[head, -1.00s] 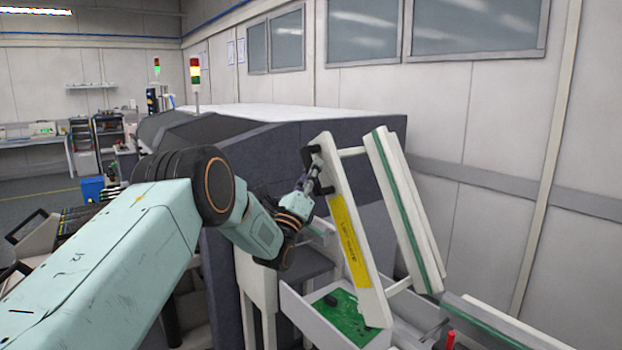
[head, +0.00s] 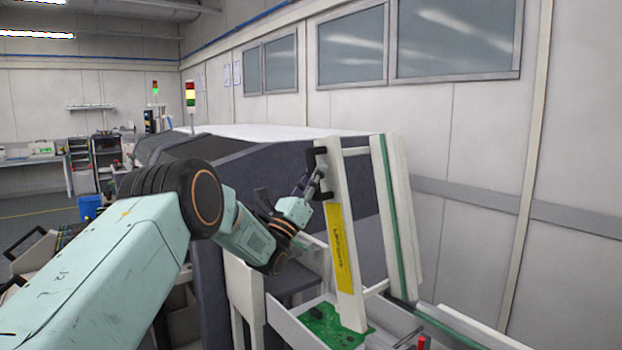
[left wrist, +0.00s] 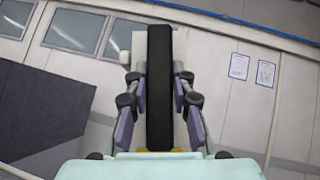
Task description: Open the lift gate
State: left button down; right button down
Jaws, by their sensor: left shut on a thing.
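The lift gate (head: 338,225) is a white frame with a yellow label (head: 341,246) and a black handle (head: 322,150) near its top. It stands raised and nearly upright, tilted slightly. My left gripper (head: 321,178) is shut on the handle. In the left wrist view the handle (left wrist: 159,100) runs as a dark vertical bar between the fingers of my left gripper (left wrist: 159,78). The fingers partly hide the handle in the head view. My right gripper is not in view.
A green circuit board (head: 328,326) lies in the white tray below the gate. A large dark grey machine (head: 275,165) with a white top stands behind. A red knob (head: 422,342) shows at the bottom right. The wall is close on the right.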

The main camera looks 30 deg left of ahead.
pick_arm(q)
jog(key=shift+s+d+r, duration=0.1)
jog(key=shift+r, duration=0.05)
jog(key=shift+a+f, duration=0.2)
jog(key=shift+d+r+m, duration=0.1)
jog(key=shift+d+m, duration=0.2)
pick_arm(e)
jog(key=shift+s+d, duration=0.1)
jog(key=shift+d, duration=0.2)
pick_arm(q)
jog(key=c, duration=1.2)
grip_release()
jog(key=shift+a, duration=0.2)
jog(key=shift+o, duration=0.4)
jog(key=shift+d, duration=0.2)
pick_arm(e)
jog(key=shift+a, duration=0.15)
